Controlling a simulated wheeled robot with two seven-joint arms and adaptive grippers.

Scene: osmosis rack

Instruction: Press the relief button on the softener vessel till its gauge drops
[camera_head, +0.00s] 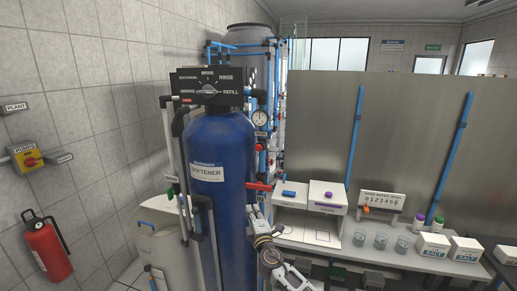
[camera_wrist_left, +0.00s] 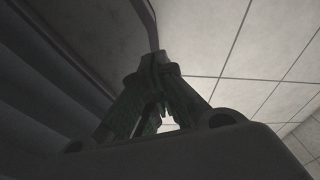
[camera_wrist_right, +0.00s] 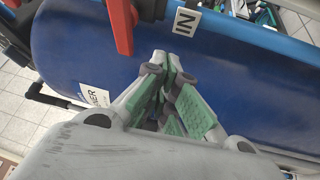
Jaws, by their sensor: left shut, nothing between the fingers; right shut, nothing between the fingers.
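The blue softener vessel (camera_head: 222,240) stands upright left of centre in the head view, under a black valve head (camera_head: 210,88). Its round white gauge (camera_head: 260,118) is at the right of the valve head; the needle is too small to read. I cannot clearly make out the relief button. My right gripper (camera_head: 252,210) is low at the vessel's right side, below a red lever (camera_head: 260,187). In the right wrist view the gripper (camera_wrist_right: 168,62) is shut and empty before the blue wall (camera_wrist_right: 245,75). My left gripper (camera_wrist_left: 154,62) is shut and empty in its dark wrist view.
Blue and grey pipes crowd the vessel's right side, with an IN label (camera_wrist_right: 186,22) on one. A bench (camera_head: 340,245) with cups, jars and salt boxes extends right. A beige tank (camera_head: 160,235) stands left. A fire extinguisher (camera_head: 46,248) and a PUMPS switch (camera_head: 27,159) are on the left wall.

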